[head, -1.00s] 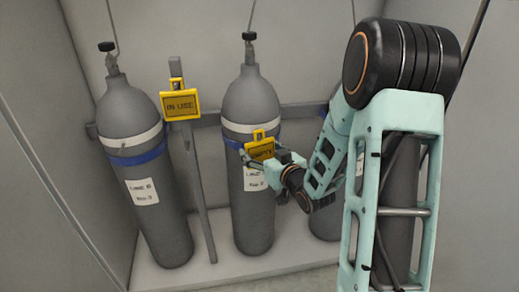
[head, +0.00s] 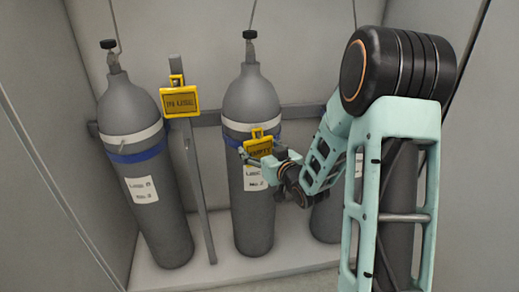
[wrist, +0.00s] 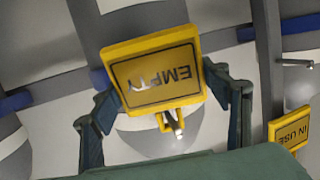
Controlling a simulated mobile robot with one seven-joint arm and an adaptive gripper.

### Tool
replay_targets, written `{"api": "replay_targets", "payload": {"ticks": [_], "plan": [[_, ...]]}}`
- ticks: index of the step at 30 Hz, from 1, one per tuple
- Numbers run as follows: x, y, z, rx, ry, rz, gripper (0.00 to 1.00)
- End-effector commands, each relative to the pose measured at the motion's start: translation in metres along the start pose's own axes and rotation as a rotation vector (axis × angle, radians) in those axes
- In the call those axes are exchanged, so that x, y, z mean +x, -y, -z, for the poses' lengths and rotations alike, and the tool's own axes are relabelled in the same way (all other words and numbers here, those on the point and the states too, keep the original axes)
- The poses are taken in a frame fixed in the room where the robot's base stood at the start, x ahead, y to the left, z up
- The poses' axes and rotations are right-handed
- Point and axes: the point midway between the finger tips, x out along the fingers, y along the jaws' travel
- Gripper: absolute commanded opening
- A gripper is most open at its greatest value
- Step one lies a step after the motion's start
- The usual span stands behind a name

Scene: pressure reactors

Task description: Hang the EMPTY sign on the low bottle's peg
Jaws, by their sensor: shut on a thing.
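The yellow EMPTY sign (head: 258,146) is in front of the middle grey bottle (head: 252,215), at its white and blue bands. My gripper (wrist: 165,93) is shut on the sign (wrist: 155,70), one finger at each side edge; the sign looks upside down in the wrist view. A short metal peg (wrist: 177,127) shows at the sign's hanging loop (wrist: 163,124). I cannot tell whether the peg passes through the loop or only lines up with it. My wrist comes in from the right in the head view.
A yellow IN USE sign (head: 180,101) hangs by a grey post (head: 199,190) between the left bottle (head: 150,215) and the middle one; it also shows in the wrist view (wrist: 291,132). A right bottle (head: 326,222) is partly hidden by my arm. A grey rail (head: 213,119) runs behind.

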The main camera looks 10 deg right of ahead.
Motion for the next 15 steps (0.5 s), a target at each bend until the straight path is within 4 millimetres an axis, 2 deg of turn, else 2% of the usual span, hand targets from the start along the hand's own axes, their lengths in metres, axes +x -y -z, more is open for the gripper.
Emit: {"api": "replay_targets", "payload": {"ticks": [4,5,10,15], "plan": [[-0.0001,-0.0001,0.0001,0.000,0.000,0.000,0.47],[-0.0001,-0.0001,0.0001,0.000,0.000,0.000,0.71],[-0.0001,-0.0001,0.0001,0.000,0.000,0.000,0.89],[-0.0002,-0.0001,0.0000,0.000,0.000,0.000,0.90]]}}
